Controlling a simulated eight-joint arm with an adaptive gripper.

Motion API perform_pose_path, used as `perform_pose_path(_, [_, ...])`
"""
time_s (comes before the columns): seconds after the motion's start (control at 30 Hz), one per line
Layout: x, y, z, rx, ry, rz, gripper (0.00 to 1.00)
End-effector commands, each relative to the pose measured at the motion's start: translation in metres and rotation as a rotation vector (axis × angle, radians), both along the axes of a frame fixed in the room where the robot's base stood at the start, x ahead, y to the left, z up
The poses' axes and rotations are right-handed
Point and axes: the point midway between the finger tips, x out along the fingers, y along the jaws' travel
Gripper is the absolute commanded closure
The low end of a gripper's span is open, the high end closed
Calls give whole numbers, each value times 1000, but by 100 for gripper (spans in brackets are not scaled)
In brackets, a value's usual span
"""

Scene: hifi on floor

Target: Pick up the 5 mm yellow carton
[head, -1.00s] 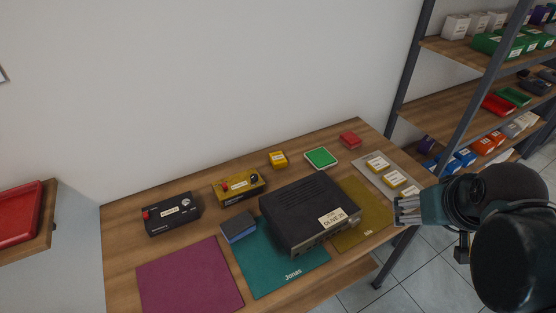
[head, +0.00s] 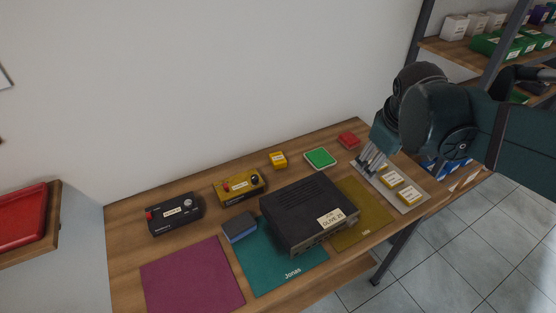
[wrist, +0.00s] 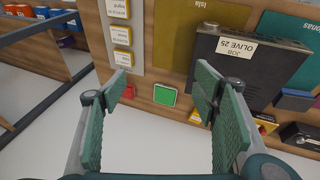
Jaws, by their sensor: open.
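Three small yellow cartons with white labels stand in a row on a pale grey mat (head: 422,202) at the table's right end: a near one (head: 408,193), a middle one (head: 392,179) and a far one partly behind my gripper. In the wrist view they show at upper left as a top one (wrist: 120,9), a middle one (wrist: 122,34) and a lower one (wrist: 123,58). I cannot read which is 5 mm. My gripper (head: 369,161) is open and empty, above the mat's far end. In the wrist view its fingers (wrist: 163,82) frame the table edge and wall.
A green-topped box (head: 320,158), a red box (head: 348,139) and another yellow box (head: 278,160) stand along the back. A large black hi-fi unit (head: 308,213) fills the middle. A shelf rack (head: 460,50) stands at right.

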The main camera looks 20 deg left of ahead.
Motion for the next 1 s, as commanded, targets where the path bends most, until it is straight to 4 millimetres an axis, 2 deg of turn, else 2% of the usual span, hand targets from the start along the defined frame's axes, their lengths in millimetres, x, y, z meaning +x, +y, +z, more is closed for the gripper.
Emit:
perform_pose_path(0.47, [62,70,-8,-140,74,280,40])
perform_pose_path(1.0, [117,161,-40,-288,160,597,40])
